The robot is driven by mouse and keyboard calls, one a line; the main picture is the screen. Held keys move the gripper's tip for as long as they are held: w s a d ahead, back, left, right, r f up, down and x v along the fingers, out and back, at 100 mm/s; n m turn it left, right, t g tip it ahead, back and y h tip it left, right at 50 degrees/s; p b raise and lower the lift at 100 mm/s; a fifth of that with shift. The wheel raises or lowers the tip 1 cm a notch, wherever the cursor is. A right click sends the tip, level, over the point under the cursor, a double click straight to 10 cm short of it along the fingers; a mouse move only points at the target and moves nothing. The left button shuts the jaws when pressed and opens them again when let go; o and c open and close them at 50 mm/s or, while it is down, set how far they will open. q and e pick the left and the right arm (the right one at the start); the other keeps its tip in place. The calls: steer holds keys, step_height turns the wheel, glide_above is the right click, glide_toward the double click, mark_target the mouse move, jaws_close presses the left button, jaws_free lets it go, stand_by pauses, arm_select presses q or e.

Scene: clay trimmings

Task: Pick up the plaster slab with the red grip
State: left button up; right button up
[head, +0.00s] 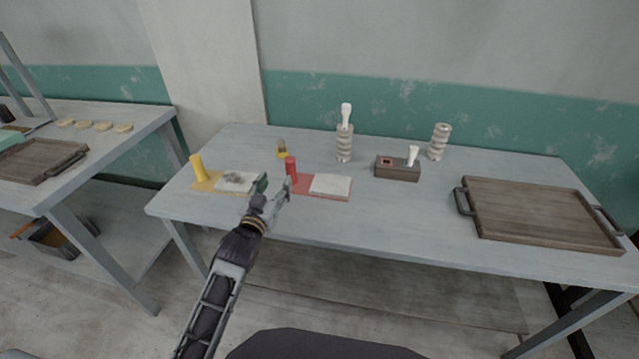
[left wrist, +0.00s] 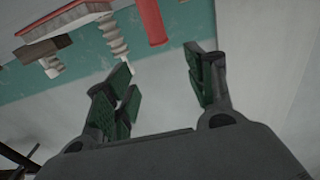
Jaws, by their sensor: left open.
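The plaster slab with the red grip lies on the table; its pale slab (head: 331,184) rests on a red board, and its upright red cylinder grip (head: 291,168) stands at the board's left end. The red grip (left wrist: 151,22) also shows at the top of the left wrist view, with the pale slab (left wrist: 68,17) at upper left. My left gripper (head: 275,185) is open and empty. In the head view it appears just in front of the red grip, between the two slabs; in the wrist view the grip is beyond the fingertips (left wrist: 162,78), not between them. My right gripper is out of view.
A similar slab (head: 232,181) with dark trimmings and a yellow grip (head: 197,168) lies to the left. Behind stand a small yellow-and-dark item (head: 282,149), two ribbed columns (head: 344,147) (head: 439,142) and a brown block (head: 396,172). A wooden tray (head: 540,215) lies at right.

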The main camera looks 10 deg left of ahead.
arm_select(q)
steer(key=shift+a+f, duration=0.2)
steer(key=shift+f, duration=0.25)
steer(key=shift+r, duration=0.1)
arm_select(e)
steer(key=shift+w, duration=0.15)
arm_select(q)
steer(key=shift+s, duration=0.1)
glide_toward(287, 163)
steer(key=shift+w+d+r, duration=0.1)
steer(key=shift+w+r, duration=0.05)
steer(key=shift+w, duration=2)
steer(key=shift+w+d+b, duration=0.1)
steer(key=shift+w+b, duration=0.2)
steer(key=shift+w, duration=0.8)
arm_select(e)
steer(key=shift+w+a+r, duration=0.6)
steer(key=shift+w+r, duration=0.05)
